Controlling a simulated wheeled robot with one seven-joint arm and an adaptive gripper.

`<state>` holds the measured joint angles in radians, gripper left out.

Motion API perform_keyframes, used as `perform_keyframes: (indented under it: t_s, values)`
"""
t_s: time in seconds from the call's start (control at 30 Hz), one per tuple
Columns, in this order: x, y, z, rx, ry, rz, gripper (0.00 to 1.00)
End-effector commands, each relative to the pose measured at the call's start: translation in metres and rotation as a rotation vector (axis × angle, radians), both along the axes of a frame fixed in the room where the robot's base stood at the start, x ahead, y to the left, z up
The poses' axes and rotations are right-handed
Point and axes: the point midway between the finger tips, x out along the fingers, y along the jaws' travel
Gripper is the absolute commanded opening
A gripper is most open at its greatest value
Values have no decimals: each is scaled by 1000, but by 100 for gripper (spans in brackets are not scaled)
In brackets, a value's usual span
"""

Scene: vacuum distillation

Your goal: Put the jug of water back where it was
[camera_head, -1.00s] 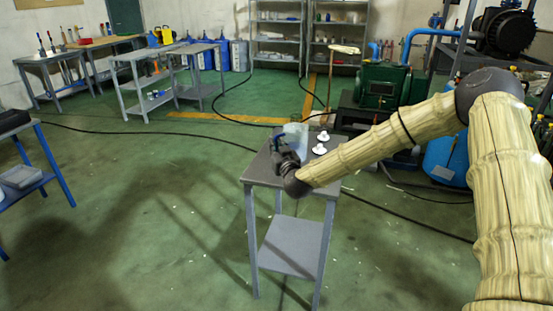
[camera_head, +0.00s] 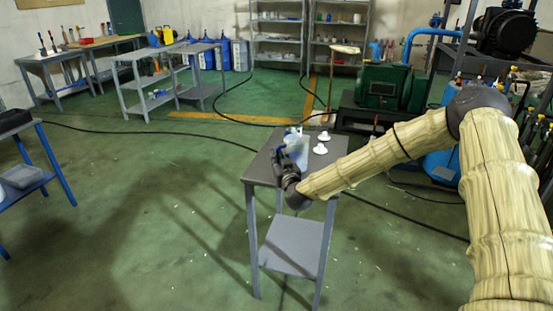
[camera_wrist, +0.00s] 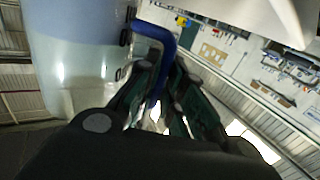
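The jug (camera_head: 298,150) is pale and translucent, at the small grey table (camera_head: 262,172) in the head view. I cannot tell whether its base touches the tabletop. In the wrist view the jug (camera_wrist: 75,50) fills the upper left, and its blue handle (camera_wrist: 160,45) runs down between my fingers. My gripper (camera_head: 283,157) is at the left side of the jug. In the wrist view the fingers of my gripper (camera_wrist: 158,100) close in on both sides of the handle. The lower end of the handle is hidden by the fingers.
Two small white pieces (camera_head: 322,142) stand on the table just right of the jug. A green machine (camera_head: 385,88) stands behind to the right. Dark cables (camera_head: 395,222) cross the floor. Open green floor lies left of the table.

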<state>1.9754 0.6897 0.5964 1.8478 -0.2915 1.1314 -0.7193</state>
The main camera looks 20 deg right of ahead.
Motion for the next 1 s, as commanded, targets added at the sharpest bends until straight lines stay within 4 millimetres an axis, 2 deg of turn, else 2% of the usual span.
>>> perform_keyframes:
  t_s: [0.03, 0.1, 0.47, 0.53, 0.67, 1.0]
  values:
    - [0, 0, 0, 0, 0, 0, 20]
    - [0, 0, 0, 0, 0, 0, 30]
    - [0, 0, 3, 0, 0, 0, 30]
    - [-5, 0, 2, 0, 0, 0, 30]
    - [-22, 0, 1, -1, 1, 1, 30]
    - [-84, 1, 1, 0, 1, 1, 30]
